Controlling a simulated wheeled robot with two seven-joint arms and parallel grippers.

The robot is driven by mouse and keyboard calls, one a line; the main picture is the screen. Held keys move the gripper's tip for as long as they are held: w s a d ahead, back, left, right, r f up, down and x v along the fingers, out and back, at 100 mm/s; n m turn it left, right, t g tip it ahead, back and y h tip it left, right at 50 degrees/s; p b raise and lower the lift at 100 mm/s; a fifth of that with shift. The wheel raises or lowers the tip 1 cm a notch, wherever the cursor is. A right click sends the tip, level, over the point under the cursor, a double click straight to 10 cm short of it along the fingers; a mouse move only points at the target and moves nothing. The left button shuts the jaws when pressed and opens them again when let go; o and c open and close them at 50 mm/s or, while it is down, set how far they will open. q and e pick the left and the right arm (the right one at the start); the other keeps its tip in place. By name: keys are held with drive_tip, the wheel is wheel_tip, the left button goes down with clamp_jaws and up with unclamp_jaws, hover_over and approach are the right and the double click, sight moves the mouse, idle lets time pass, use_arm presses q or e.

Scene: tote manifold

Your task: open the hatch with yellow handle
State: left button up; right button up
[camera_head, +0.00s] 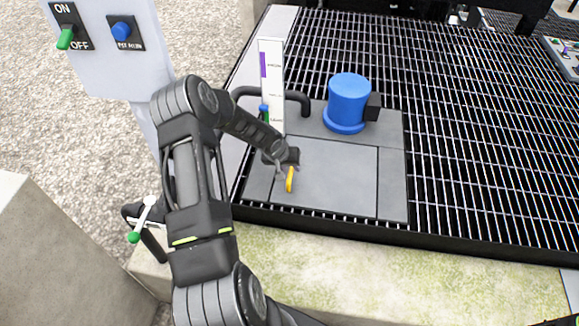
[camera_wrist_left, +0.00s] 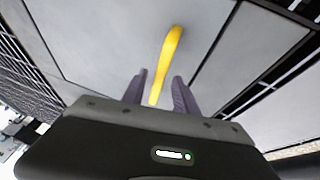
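The hatch (camera_head: 335,180) is a flat grey panel set in a grey plate on the grating, and it lies closed and level. The yellow handle (camera_head: 290,181) is a short bar near the hatch's left side. My left gripper (camera_head: 284,172) is right at the handle. In the left wrist view, the handle (camera_wrist_left: 171,48) runs from the panel down between the two fingertips (camera_wrist_left: 158,88). The fingers are apart, with a gap on each side of the handle. My right gripper is not in view.
A blue cylinder (camera_head: 347,101) with a dark box stands behind the hatch. A white level gauge (camera_head: 271,85) and a black pipe (camera_head: 298,98) stand at its back left. A grey switch panel (camera_head: 108,60) is at upper left. Open grating (camera_head: 480,130) lies to the right.

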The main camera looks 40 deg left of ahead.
use_arm(q)
drive_tip(key=shift+c, duration=0.2)
clamp_jaws()
idle(1.1)
